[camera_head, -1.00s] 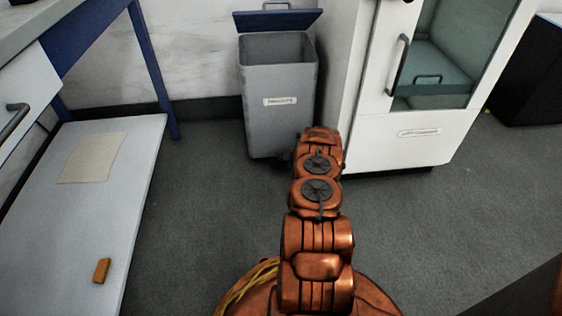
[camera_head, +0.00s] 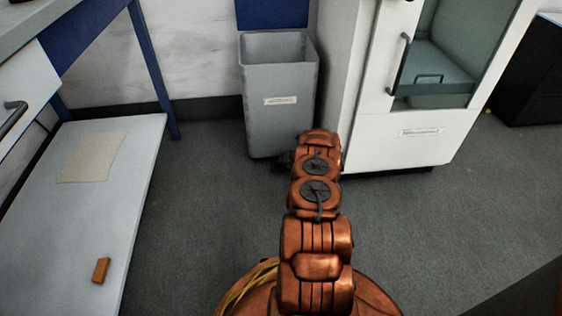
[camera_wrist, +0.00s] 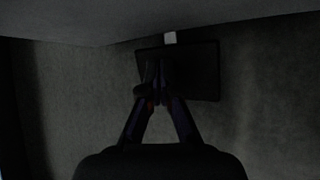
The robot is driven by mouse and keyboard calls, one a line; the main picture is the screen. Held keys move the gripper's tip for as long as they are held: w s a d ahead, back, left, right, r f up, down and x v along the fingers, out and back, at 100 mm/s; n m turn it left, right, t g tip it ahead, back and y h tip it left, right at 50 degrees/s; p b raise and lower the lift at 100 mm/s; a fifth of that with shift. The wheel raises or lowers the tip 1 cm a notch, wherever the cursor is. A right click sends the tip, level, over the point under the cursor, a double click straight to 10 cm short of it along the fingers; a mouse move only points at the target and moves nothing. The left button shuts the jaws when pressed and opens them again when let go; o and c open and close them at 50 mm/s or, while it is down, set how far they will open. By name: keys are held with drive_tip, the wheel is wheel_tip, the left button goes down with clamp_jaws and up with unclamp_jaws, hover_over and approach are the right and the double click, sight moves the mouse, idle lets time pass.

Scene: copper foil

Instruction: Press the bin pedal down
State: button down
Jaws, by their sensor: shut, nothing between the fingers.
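The grey bin (camera_head: 280,95) with a white label stands against the back wall, left of the white cabinet. Its blue lid (camera_head: 272,13) stands raised upright behind the opening. In the wrist view the dark pedal (camera_wrist: 200,75) is a flat plate under the bin's lower edge, low over the floor. My gripper (camera_wrist: 157,70) is shut and empty, its fingertips over the left part of the pedal; they appear to touch it. In the head view my copper arm hides most of the gripper and the pedal at the bin's base.
The white cabinet (camera_head: 400,145) with a glass door stands close to the bin's right side. A low grey shelf (camera_head: 125,215) with a paper sheet (camera_head: 92,157) and an orange block (camera_head: 101,270) is at left. Floor (camera_head: 205,215) between is clear.

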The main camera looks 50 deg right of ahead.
drive_tip(key=shift+d+r, duration=0.15)
drive_tip(key=shift+d+r+p, duration=0.1)
drive_tip(key=shift+r+p, duration=0.25)
drive_tip(key=shift+r, duration=1.5)
drive_tip(key=shift+r+p, duration=1)
drive_tip(key=shift+r, duration=1.55)
